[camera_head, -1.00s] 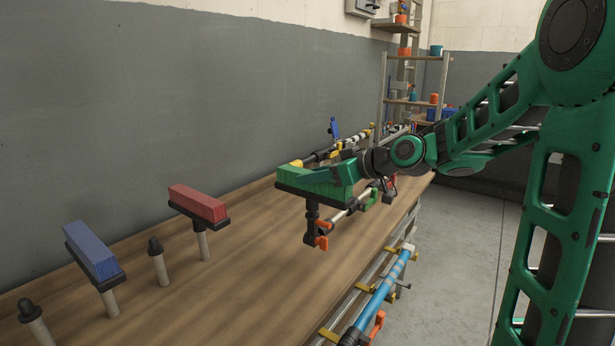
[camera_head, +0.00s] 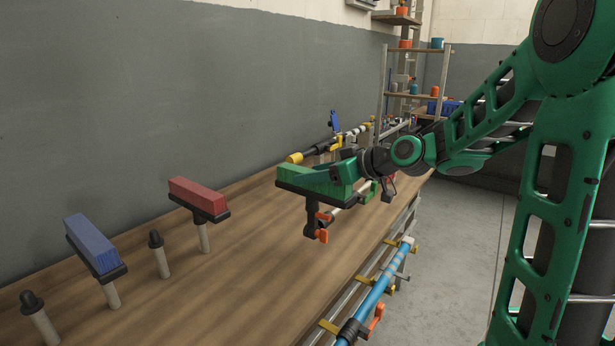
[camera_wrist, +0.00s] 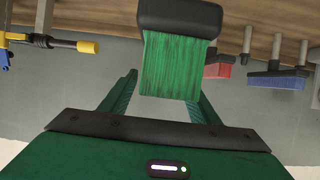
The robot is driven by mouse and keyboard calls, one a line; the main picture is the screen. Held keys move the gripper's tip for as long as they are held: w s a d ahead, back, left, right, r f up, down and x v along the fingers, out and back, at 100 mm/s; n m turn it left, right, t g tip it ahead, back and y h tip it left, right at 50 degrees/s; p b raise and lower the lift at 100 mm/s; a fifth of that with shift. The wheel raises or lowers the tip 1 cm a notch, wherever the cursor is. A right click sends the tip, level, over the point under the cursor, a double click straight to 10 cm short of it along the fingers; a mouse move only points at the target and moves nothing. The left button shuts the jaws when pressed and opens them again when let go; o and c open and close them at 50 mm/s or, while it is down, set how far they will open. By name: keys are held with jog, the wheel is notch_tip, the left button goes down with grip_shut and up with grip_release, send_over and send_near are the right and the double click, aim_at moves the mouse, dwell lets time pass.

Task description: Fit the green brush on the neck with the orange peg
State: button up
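The green brush (camera_head: 322,178) has green bristles on a black base and is held above the bench, bristles up. In the wrist view the brush (camera_wrist: 178,65) sits at the ends of the green fingers of my gripper (camera_wrist: 165,88). My gripper (camera_head: 335,175) is shut on it. A black upright piece with an orange peg (camera_head: 321,235) shows just below the brush; I cannot tell whether they touch. Another orange peg (camera_head: 376,315) is on the black end of a blue pipe (camera_head: 378,292) at the bench's front edge.
A red brush (camera_head: 198,195) and a blue brush (camera_head: 92,243) stand on grey posts on the wooden bench (camera_head: 225,270). Two black-tipped posts (camera_head: 160,255) stand bare. A yellow-ended pipe (camera_head: 297,157) lies behind my gripper. Shelves (camera_head: 412,95) stand beyond.

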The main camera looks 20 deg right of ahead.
jog(key=shift+s+d+r, duration=0.1)
jog(key=shift+s+d, duration=0.1)
jog(key=shift+d, duration=0.05)
jog(key=v, duration=1)
jog(key=shift+s, duration=0.15)
